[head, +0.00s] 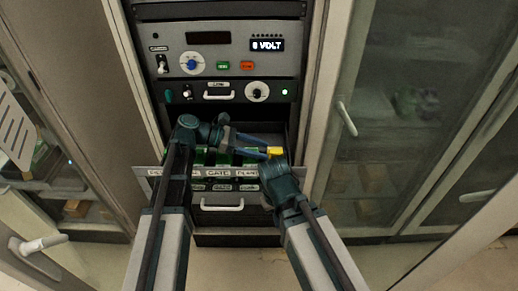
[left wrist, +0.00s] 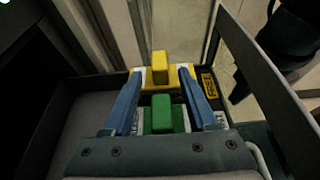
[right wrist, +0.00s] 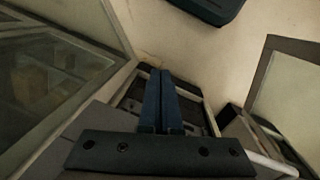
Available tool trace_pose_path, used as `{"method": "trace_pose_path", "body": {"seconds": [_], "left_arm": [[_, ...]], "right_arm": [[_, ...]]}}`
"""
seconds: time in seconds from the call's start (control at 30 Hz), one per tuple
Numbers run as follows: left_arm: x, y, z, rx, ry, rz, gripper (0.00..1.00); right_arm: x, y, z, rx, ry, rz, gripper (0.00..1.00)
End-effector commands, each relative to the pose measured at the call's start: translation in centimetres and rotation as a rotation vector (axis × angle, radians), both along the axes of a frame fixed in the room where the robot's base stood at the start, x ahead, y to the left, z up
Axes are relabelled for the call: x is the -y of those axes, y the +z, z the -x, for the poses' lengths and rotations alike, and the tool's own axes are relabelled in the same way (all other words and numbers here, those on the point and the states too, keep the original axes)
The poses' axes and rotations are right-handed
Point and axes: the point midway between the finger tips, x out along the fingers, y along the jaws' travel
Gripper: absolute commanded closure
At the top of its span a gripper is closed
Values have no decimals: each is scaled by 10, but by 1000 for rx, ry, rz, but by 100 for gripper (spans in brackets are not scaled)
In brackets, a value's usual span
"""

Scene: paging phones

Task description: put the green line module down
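The green line module (left wrist: 162,115) sits upright between the two blue fingers of my left gripper (left wrist: 160,73) in the left wrist view. The fingers are spread with visible gaps beside its raised green grip. A yellow module (left wrist: 160,68) stands just beyond it, at the fingertips. In the head view my left gripper (head: 265,148) reaches across the open drawer (head: 147,178), and green pieces show behind the drawer's front. The yellow module (head: 275,152) shows at its right end. My right gripper (right wrist: 161,75) has its fingers together, empty, in front of the drawer's right side.
The drawer front carries labels, one reading GATE (head: 218,174). Below is a closed drawer with a white handle (head: 222,207). Above is a panel with a display reading 8 VOLT (head: 267,45). Glass-doored cabinets (head: 385,120) stand close on both sides. The drawer floor (left wrist: 95,120) left of the modules is bare.

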Motion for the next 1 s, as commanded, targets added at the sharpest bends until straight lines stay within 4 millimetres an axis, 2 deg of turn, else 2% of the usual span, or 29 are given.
{"method": "trace_pose_path", "body": {"seconds": [0.03,0.27,0.47,0.8,1.0], "left_arm": [[-1,-8,0,0,-1,-21,40],[-1,-8,0,0,-1,-21,40],[-1,10,0,0,-1,-21,40],[-70,39,-1,0,3,-17,40],[-99,50,-1,-1,3,-16,40]], "right_arm": [[0,-4,0,0,0,0,100],[0,-4,0,0,0,0,100],[0,14,0,0,0,0,100],[0,42,0,0,0,0,100],[0,53,0,0,0,0,100]]}}
